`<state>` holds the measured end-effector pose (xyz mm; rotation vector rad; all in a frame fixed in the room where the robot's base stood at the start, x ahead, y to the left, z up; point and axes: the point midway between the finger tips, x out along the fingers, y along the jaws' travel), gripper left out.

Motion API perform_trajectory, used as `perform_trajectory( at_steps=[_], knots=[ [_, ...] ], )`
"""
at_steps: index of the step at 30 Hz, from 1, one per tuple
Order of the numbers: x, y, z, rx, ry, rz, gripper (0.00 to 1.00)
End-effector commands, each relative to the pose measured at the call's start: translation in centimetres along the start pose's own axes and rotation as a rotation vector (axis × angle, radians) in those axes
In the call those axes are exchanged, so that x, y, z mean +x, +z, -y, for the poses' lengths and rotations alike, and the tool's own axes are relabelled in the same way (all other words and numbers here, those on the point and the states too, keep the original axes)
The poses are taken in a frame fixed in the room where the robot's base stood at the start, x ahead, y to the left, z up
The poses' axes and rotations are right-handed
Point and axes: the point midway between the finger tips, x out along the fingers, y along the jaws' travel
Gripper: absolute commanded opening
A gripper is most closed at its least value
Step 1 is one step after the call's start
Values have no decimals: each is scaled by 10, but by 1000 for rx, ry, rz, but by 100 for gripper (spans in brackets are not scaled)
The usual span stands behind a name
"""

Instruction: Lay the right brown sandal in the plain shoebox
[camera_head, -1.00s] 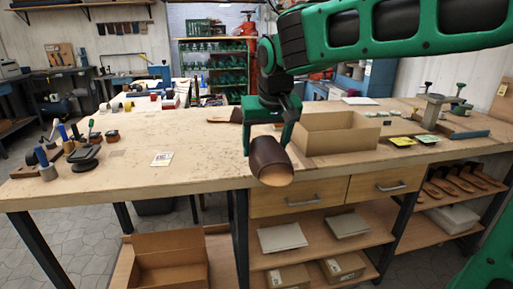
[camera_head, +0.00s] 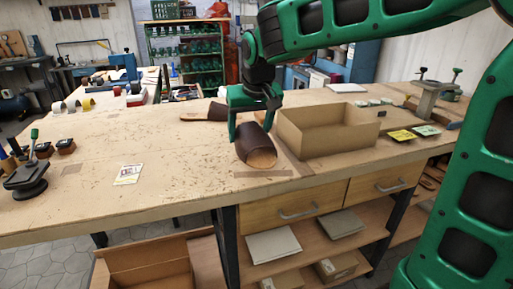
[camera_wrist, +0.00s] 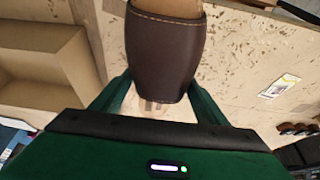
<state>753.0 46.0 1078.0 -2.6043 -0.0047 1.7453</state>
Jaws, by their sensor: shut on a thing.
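My gripper (camera_head: 253,126) is shut on a brown sandal (camera_head: 257,149), with a finger on either side of its wide dark strap. The sandal is over the front part of the bench; whether it touches the top is unclear. In the wrist view the sandal (camera_wrist: 166,55) fills the upper middle, stitched strap edge visible. An open, plain cardboard box (camera_head: 335,142) stands on the bench just right of the sandal; it also shows at the left of the wrist view (camera_wrist: 45,85). Another brown sandal (camera_head: 207,113) lies on the bench behind and left of my gripper.
A second open box (camera_head: 150,262) is low in front of the bench, at left. Yellow and green cards (camera_head: 402,135) and a metal stand (camera_head: 432,100) are right of the bench box. A card (camera_head: 128,174) and dark tools (camera_head: 30,176) lie left. The left-middle benchtop is mostly clear.

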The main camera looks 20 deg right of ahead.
Motion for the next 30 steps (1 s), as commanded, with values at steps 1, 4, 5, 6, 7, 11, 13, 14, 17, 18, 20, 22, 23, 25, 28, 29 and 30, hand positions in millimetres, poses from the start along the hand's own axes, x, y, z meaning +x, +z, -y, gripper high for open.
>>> perform_trajectory(
  at_steps=[1,4,5,6,7,11,13,14,17,18,20,22,23,25,28,29,30],
  knots=[
    [9,-4,-6,1,0,2,30],
    [25,-13,-17,-1,-1,2,30],
    [30,-16,-20,-2,-1,2,30],
    [35,-19,-25,-3,-2,1,30],
    [39,-21,-28,-3,-2,1,30],
    [52,-29,-37,-5,-3,-1,30],
    [55,-30,-40,-7,-3,0,30],
    [56,-31,-41,-7,-3,0,30],
    [60,-30,-42,-7,-3,0,30],
    [63,-29,-42,-7,-3,-1,30],
    [69,-26,-42,-7,-3,0,30],
    [78,-22,-42,-7,-3,1,30],
    [83,-20,-42,-6,-3,2,30],
    [90,-17,-42,-6,-3,1,30],
    [94,-16,-42,-6,-3,-1,30],
    [94,-16,-42,-6,-3,-2,30],
    [94,-16,-42,-6,-3,-2,30]
  ],
)
